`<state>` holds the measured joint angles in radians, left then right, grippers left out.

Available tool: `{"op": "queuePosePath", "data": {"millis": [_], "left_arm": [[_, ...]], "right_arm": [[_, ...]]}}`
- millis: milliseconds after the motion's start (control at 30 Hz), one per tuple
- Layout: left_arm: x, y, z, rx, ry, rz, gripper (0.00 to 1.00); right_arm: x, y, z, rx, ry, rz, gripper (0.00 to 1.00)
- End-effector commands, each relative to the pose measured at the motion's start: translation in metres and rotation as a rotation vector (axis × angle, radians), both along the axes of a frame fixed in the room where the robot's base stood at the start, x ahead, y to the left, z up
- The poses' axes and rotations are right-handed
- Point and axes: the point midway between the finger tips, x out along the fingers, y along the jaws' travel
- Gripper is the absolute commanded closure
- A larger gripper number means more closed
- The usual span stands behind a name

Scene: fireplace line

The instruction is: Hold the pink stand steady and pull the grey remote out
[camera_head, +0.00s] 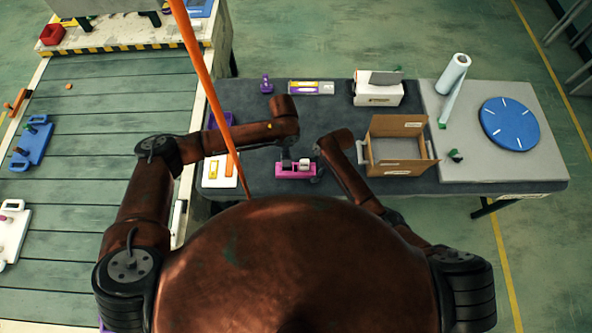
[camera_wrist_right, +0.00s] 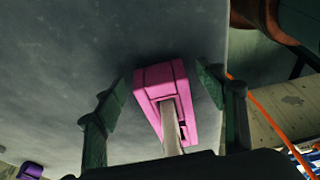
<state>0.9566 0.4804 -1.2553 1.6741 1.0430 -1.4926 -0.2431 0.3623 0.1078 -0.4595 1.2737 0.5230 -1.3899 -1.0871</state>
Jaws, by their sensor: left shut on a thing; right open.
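The pink stand (camera_head: 295,170) is upright near the front edge of the dark table. It also shows in the right wrist view (camera_wrist_right: 163,78). The grey remote (camera_wrist_right: 172,128) juts out of the stand toward the wrist camera. My left gripper (camera_head: 286,157) shows only as a small dark shape beneath its wrist, shut at the left part of the stand; its fingertips are mostly hidden. My right gripper (camera_wrist_right: 166,95) is open, its dark green fingers apart on either side of the stand and remote; they do not visibly touch either.
An open cardboard box (camera_head: 402,165) stands close to my right arm. A white tray (camera_head: 220,170) with small items lies left of the stand. A white box (camera_head: 378,96) and a blue disc (camera_head: 510,123) are farther off. The table behind the stand is partly clear.

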Motion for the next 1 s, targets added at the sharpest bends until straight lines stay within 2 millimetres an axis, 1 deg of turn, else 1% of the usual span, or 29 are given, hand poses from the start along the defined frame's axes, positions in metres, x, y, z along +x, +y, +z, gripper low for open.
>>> {"op": "queuePosePath", "data": {"millis": [133, 233, 367, 600, 700, 833, 1000], "left_arm": [[0.0, 0.0, 0.0, 0.0, 0.0, 0.0, 1.0], [0.0, 0.0, 0.0, 0.0, 0.0, 0.0, 1.0], [0.0, 0.0, 0.0, 0.0, 0.0, 0.0, 1.0], [0.0, 0.0, 0.0, 0.0, 0.0, 0.0, 1.0], [0.0, 0.0, 0.0, 0.0, 0.0, 0.0, 1.0], [0.0, 0.0, 0.0, 0.0, 0.0, 0.0, 1.0], [0.0, 0.0, 0.0, 0.0, 0.0, 0.0, 1.0]], "right_arm": [[0.0, 0.0, 0.002, 0.001, -0.001, 0.0, 0.36], [0.001, -0.003, 0.01, 0.001, -0.003, 0.0, 0.36], [0.001, -0.01, 0.032, 0.001, -0.005, -0.001, 0.36], [0.001, -0.025, 0.08, 0.0, -0.004, 0.001, 0.36], [0.001, -0.03, 0.096, 0.0, -0.003, 0.0, 0.36], [0.001, -0.034, 0.109, 0.0, -0.001, 0.0, 0.36], [0.0, -0.036, 0.115, 0.0, 0.0, -0.001, 0.36]]}}
